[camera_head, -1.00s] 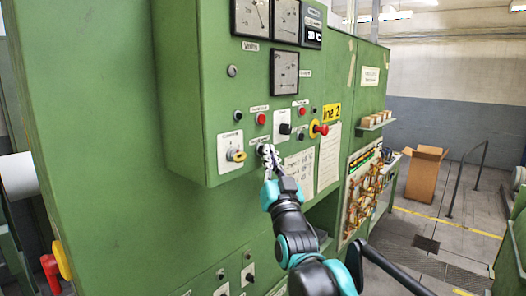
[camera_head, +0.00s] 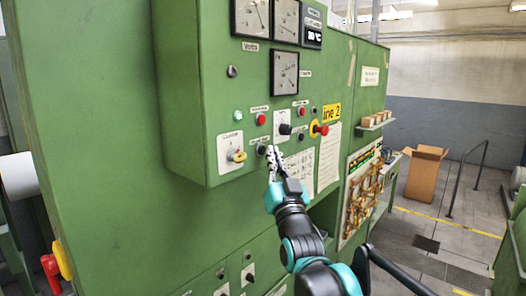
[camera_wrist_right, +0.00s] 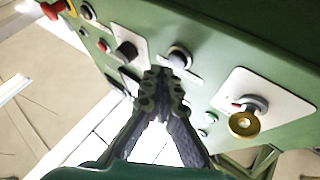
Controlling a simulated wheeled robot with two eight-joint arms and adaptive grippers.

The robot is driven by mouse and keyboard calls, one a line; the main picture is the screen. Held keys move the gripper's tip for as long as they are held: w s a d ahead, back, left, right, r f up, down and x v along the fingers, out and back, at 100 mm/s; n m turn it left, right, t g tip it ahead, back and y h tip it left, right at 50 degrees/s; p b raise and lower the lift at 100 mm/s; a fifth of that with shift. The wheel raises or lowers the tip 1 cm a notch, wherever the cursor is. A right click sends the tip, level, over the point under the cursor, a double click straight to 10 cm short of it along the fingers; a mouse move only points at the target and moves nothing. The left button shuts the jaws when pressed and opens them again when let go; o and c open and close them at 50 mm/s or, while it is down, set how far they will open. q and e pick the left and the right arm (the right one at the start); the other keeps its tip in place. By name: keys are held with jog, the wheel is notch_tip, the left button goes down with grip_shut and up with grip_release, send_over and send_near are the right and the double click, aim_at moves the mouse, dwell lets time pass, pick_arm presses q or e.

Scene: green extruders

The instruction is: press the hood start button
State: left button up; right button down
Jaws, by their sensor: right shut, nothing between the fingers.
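The green control box (camera_head: 185,90) carries several small buttons with labels too small to read. A dark round button (camera_head: 261,150) sits low on its front, right of the yellow-handled switch (camera_head: 238,156); it also shows in the wrist view (camera_wrist_right: 180,57). I cannot read which label marks the hood start. My right gripper (camera_head: 272,152) is shut and empty, its tips just right of the dark button and seemingly clear of it. In the wrist view its fingertips (camera_wrist_right: 161,76) are together near that button. A small lamp (camera_head: 238,115) at the upper left glows pale green. My left gripper is out of view.
A red button (camera_head: 261,119), a black selector knob (camera_head: 285,129) and a red knob on a yellow plate (camera_head: 320,129) are close around the gripper. Gauges (camera_head: 285,73) sit above. A cardboard box (camera_head: 425,173) stands on the floor at right.

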jog(key=shift+d, duration=0.15)
jog(key=shift+s+d+p, duration=0.15)
jog(key=shift+s+d, duration=0.6)
jog(key=shift+d, duration=0.2)
jog(key=shift+s+d+p, duration=0.15)
jog(key=shift+s+d, duration=0.55)
jog(key=shift+d, duration=0.25)
jog(key=s+d+f+g+h+b, duration=0.25)
jog(key=f+b, duration=0.25)
jog(key=f, duration=0.8)
jog(key=s+d+f+g+h+b, duration=0.15)
jog(key=s+d+f+b, duration=0.35)
jog(key=f, duration=0.7)
jog(key=d+f+g+h+b, duration=0.1)
jog(key=d+f+g+b, duration=0.15)
jog(key=f+b, duration=0.7)
jog(key=s+d+f+g+b, duration=0.2)
jog(key=s+f, duration=0.4)
jog(key=f, duration=0.6)
jog(key=s+d+f+g+h+b, duration=0.1)
jog(key=s+f+g+b, duration=0.3)
jog(key=f, duration=0.9)
jog(key=s+d+f+g+b, duration=0.3)
jog(key=s+f, duration=0.6)
jog(key=f, duration=0.4)
jog(key=shift+d+m+h+b, duration=0.25)
jog(key=shift+m+h+b, duration=0.05)
jog(key=shift+b, duration=0.05)
jog(key=shift+f, duration=0.1)
